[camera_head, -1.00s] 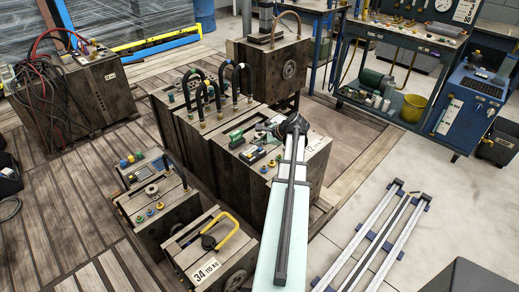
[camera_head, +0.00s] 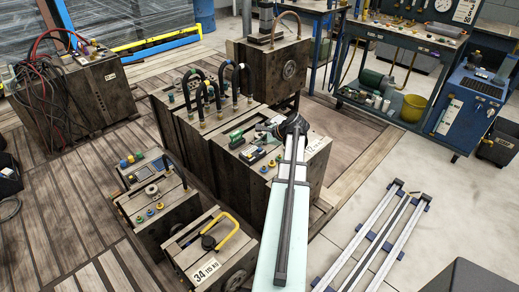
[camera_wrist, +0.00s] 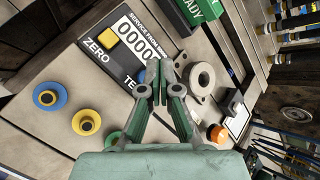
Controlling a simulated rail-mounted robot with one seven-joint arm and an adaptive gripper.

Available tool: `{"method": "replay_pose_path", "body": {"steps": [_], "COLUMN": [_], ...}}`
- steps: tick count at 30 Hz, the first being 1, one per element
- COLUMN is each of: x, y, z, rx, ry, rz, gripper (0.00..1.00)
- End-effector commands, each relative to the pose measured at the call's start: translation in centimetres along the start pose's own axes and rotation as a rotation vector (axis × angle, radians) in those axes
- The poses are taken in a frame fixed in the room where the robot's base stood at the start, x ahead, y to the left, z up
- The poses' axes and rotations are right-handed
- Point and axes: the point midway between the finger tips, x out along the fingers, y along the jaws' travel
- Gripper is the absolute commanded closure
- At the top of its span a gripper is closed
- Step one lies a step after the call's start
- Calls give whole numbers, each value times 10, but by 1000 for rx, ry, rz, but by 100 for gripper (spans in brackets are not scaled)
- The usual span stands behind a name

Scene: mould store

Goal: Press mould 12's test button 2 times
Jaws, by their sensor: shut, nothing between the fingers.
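Mould 12 (camera_head: 313,170) is a dark brown block with a "12" label on its top edge. My gripper (camera_wrist: 160,72) is shut and empty, low over the mould's top. In the wrist view a black counter panel (camera_wrist: 126,62) reads "SERVICE FROM" something and shows zeros. A yellow button (camera_wrist: 107,38) sits near the word "ZERO". The lettering "TE" shows just left of my fingers, and the rest of that word is hidden.
Beside the panel are a grey ring (camera_wrist: 201,79), an orange cap (camera_wrist: 217,133), a blue-and-yellow fitting (camera_wrist: 47,96) and a yellow fitting (camera_wrist: 86,122). A green sign (camera_wrist: 205,10) ends in "ADY". Moulds with upright black hoses (camera_head: 215,95) stand behind; mould 34 (camera_head: 207,250) stands in front.

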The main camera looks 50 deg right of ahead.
Motion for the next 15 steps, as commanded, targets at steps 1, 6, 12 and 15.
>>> {"method": "replay_pose_path", "body": {"steps": [1,6,12,15], "x": [0,3,6,6], "y": [0,2,4,4], "z": [0,-2,-4,-4], "rx": [0,0,0,0], "ry": [0,0,0,0], "rz": [0,0,0,0], "gripper": [100,100,100,100]}}
